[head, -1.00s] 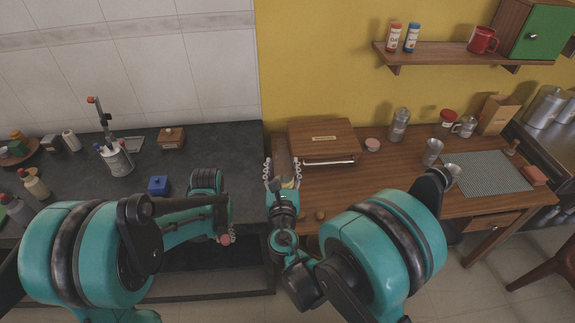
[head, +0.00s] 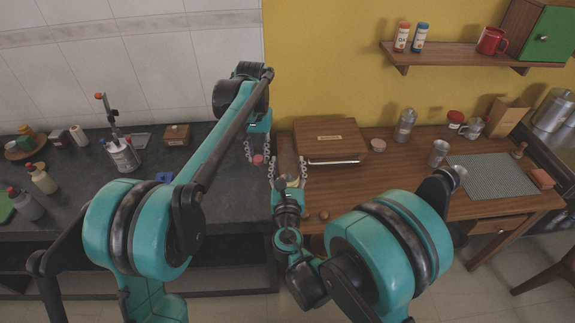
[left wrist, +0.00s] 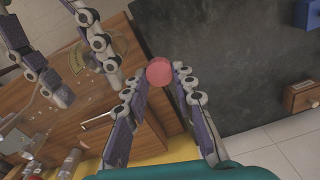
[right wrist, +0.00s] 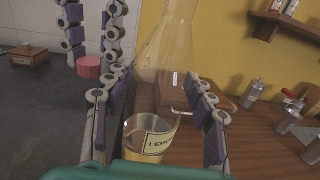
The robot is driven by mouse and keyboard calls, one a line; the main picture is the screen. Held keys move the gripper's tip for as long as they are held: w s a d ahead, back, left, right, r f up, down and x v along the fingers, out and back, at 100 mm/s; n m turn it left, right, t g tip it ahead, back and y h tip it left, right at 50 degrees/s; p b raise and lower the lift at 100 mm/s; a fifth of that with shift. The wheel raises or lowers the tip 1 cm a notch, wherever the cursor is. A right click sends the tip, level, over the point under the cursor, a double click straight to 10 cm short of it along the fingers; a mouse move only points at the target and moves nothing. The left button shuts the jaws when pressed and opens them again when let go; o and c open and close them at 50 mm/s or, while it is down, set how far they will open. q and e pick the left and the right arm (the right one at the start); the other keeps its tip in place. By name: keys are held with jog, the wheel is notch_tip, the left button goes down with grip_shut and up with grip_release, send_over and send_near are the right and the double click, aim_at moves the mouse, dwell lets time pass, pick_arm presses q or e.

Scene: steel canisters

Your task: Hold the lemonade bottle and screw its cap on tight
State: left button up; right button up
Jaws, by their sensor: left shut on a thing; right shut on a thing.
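The clear lemonade bottle (right wrist: 165,50) stands roughly upright in my right gripper (head: 288,172), whose fingers close around its body. Its yellow label (right wrist: 153,143) shows low in the right wrist view, and its neck runs to that view's top edge. My left gripper (head: 257,150) is shut on the pinkish-red cap (left wrist: 159,72), held at its fingertips. The cap also shows in the right wrist view (right wrist: 88,67), left of the bottle and apart from it. In the head view the cap (head: 258,160) is just left of my right gripper. The bottle's mouth is not clearly seen.
A wooden box (head: 330,140) stands behind the bottle on the wooden table (head: 400,180). The dark counter (head: 90,190) lies to the left, with a small blue box (head: 165,177) partly behind my left arm. Metal canisters (head: 405,125) stand farther right.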

aim_at(288, 140)
pick_arm(q)
jog(key=d+r+m, duration=0.1)
jog(key=d+r, duration=0.1)
jog(key=r, duration=0.3)
jog(key=s+d+r, duration=0.1)
jog(key=d+r, duration=0.2)
jog(key=r, duration=0.3)
jog(key=s+d+r+m, duration=0.1)
jog(key=d+r, duration=0.2)
jog(key=r, duration=0.2)
jog(key=shift+s+d+r+m, duration=0.15)
jog(key=shift+s+r+m, duration=0.05)
jog(key=shift+s+m, duration=0.1)
jog(key=shift+s+d+r, duration=0.2)
jog(key=shift+r, duration=0.1)
jog(key=shift+f, duration=2)
jog(key=shift+f, duration=0.85)
jog(key=shift+f, duration=0.6)
